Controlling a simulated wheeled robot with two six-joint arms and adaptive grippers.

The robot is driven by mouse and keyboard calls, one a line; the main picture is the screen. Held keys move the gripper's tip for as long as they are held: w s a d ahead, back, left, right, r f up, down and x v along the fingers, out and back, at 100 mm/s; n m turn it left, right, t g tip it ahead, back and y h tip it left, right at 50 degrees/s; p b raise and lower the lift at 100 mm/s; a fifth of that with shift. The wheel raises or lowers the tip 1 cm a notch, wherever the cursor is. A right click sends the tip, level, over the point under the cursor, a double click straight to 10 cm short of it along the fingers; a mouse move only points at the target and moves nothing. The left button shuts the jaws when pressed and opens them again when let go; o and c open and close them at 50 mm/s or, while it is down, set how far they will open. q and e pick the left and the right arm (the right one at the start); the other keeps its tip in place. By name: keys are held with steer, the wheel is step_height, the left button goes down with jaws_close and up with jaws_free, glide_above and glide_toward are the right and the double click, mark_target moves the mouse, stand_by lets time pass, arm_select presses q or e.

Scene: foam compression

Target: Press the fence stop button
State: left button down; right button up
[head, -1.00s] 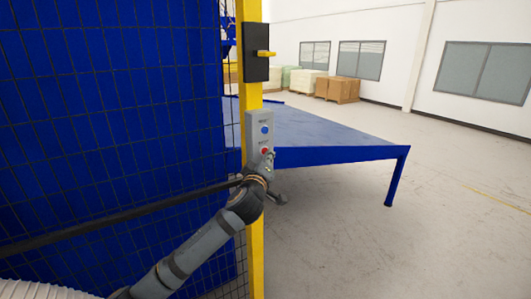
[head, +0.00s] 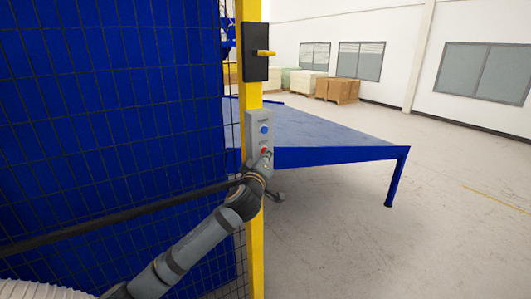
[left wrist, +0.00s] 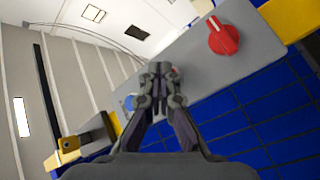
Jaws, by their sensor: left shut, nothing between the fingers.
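A grey control box (head: 258,128) is mounted on the yellow fence post. It carries a blue button (head: 264,129) with a red button (head: 264,150) below it. My left gripper (head: 266,157) is at the lower part of the box, close to the red button. In the left wrist view the gripper (left wrist: 161,72) is shut and empty, its fingertips over the red button (left wrist: 176,70), which is mostly hidden. I cannot tell whether they touch it. The blue button (left wrist: 131,102) shows left of the fingers, and a red rotary knob (left wrist: 223,37) to their right. My right gripper is not in view.
The yellow post (head: 257,240) stands at the edge of the mesh fence (head: 110,120). A black latch box (head: 256,52) with a yellow handle is above the control box. A blue platform (head: 330,135) lies behind. Open floor (head: 440,225) is at right.

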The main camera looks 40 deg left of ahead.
arm_select(q)
steer(key=shift+d, duration=0.1)
steer(key=shift+s+d, duration=0.15)
steer(key=shift+d, duration=0.05)
steer(key=s+d+b, duration=0.1)
steer(key=s+d, duration=0.1)
steer(key=d, duration=0.3)
steer(key=shift+s+d, duration=0.2)
steer(key=shift+d, duration=0.1)
stand_by(0.7)
